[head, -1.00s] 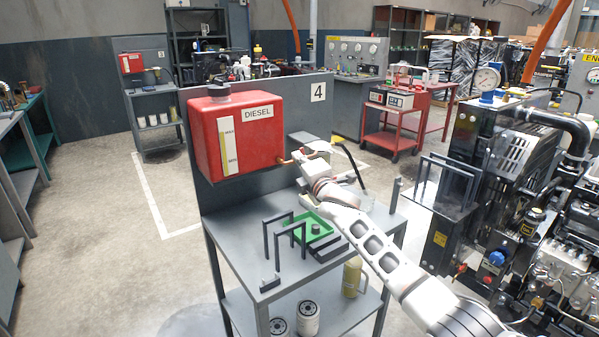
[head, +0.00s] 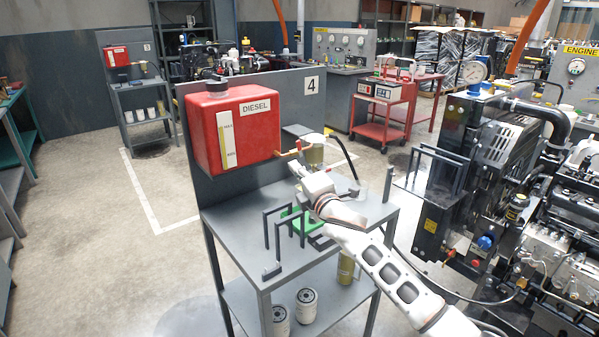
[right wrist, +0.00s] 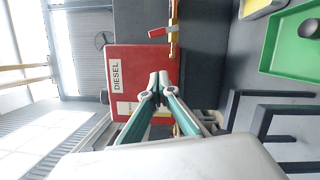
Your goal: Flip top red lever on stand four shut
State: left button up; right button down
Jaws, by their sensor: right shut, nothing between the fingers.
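Stand four (head: 232,230) carries a red diesel tank (head: 240,135) on its back panel. A brass pipe (head: 284,153) runs from the tank's right side to a filter with an amber bowl (head: 314,155). A small red lever (head: 300,146) sits on this pipe, just left of the filter. In the right wrist view, turned sideways, the red lever (right wrist: 158,32) sticks out across the brass pipe (right wrist: 173,45). My right gripper (head: 294,168) is shut and empty, just below the pipe and apart from the lever. Its closed fingertips (right wrist: 158,78) show before the tank. My left gripper is out of view.
A green tray (head: 300,223) and dark upright brackets (head: 278,222) are on the stand's top, under my arm. A black hose (head: 346,155) curves down beside the filter. A large engine (head: 480,190) stands to the right. The floor at left is open.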

jog(key=shift+v, duration=1.2)
jog(key=shift+f, duration=0.1)
